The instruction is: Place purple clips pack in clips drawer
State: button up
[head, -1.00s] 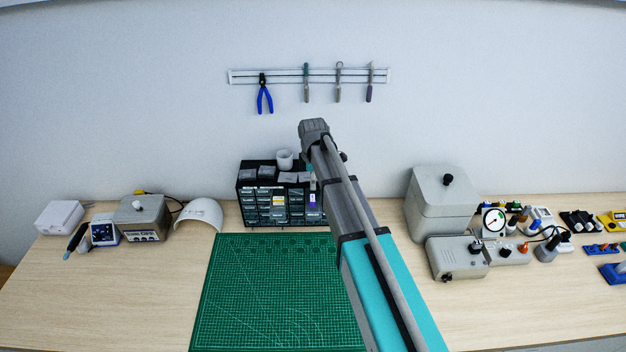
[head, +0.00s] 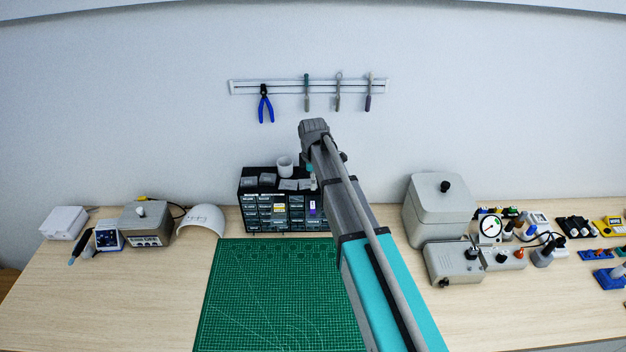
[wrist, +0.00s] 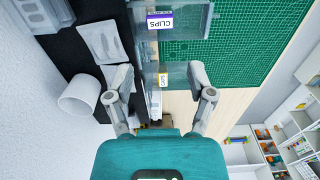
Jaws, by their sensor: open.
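A purple-and-white piece marked CLIPS (wrist: 160,20) shows in the wrist view, at the drawer side of the black cabinet. It also shows in the head view as a small purple patch (head: 312,208) on the right of the drawer fronts (head: 266,212). I cannot tell whether it is the pack or a drawer label. My gripper (wrist: 159,82) is open, with nothing seen between its fingers. It is over the cabinet's front edge, apart from the CLIPS piece. In the head view my arm hides the gripper and the cabinet's right end.
A white cup (wrist: 80,95) and pale flat packs (wrist: 102,42) are on the cabinet top. A green mat (head: 270,290) lies in front, mostly bare. A grey lidded box (head: 440,210) stands to the right. Tools hang on a wall rail (head: 300,86).

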jog(key=s+d+m, duration=0.8)
jog(key=s+m, duration=0.1)
jog(key=s, duration=0.3)
jog(key=s+d+m, duration=0.7)
jog(key=s+m, duration=0.2)
jog(key=s, duration=0.2)
jog(key=shift+s+d, duration=0.35)
jog(key=shift+d, duration=0.05)
